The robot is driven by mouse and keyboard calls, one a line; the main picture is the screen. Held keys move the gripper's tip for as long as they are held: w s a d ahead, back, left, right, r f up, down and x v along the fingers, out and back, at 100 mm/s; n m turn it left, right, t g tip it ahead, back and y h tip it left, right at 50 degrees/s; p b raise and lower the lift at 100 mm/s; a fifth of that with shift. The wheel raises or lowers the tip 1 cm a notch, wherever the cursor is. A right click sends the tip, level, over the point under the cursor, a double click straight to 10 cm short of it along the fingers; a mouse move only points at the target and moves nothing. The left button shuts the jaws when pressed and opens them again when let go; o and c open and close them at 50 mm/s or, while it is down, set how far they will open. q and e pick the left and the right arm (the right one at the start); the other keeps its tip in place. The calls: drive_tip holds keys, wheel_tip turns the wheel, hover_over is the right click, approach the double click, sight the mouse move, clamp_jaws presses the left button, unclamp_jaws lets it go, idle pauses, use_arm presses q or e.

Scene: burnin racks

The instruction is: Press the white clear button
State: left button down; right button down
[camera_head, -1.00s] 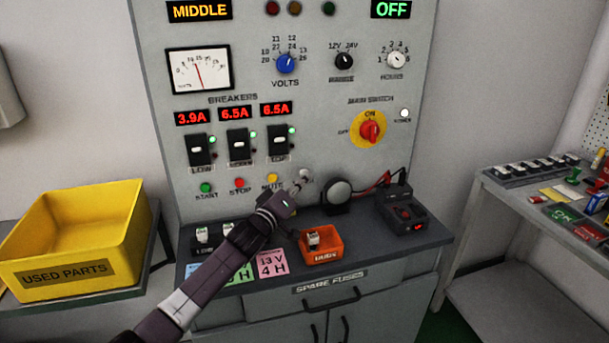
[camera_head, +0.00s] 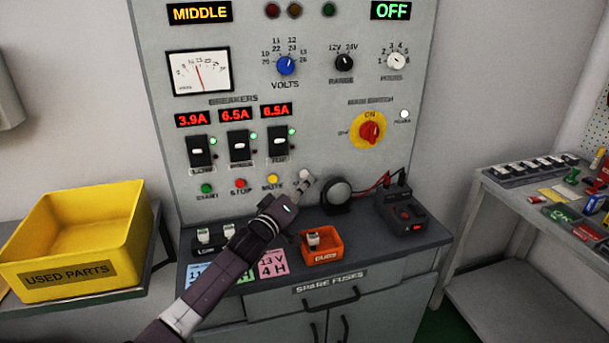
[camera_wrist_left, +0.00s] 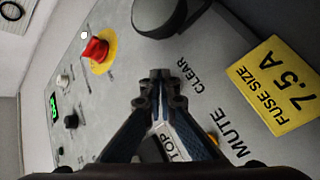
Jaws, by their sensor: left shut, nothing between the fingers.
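The white clear button (camera_head: 304,173) is at the right end of the button row on the grey panel, partly covered by my gripper in the head view. My left gripper (camera_head: 309,183) is shut and empty, with its tips at the button's lower edge. In the left wrist view, the shut fingertips (camera_wrist_left: 160,74) lie beside the CLEAR label and hide the button. I cannot tell whether the tips touch it or whether it is pressed in. My right gripper is not in view.
The yellow mute button (camera_head: 272,179) is just left of the clear button. A round black device (camera_head: 337,192) stands close to the right. An orange bin (camera_head: 322,256) sits on the ledge below. A red main switch (camera_head: 371,130) is above right.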

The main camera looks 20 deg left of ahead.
use_arm(q)
drive_tip(key=s+d+p, duration=0.1)
drive_tip(key=s, duration=0.1)
drive_tip(key=s+d+p, duration=0.1)
drive_tip(key=s, duration=0.1)
drive_tip(key=shift+d+p, duration=0.35)
drive_tip(key=shift+d, duration=0.05)
drive_tip(key=shift+s+f, duration=0.1)
idle(0.5)
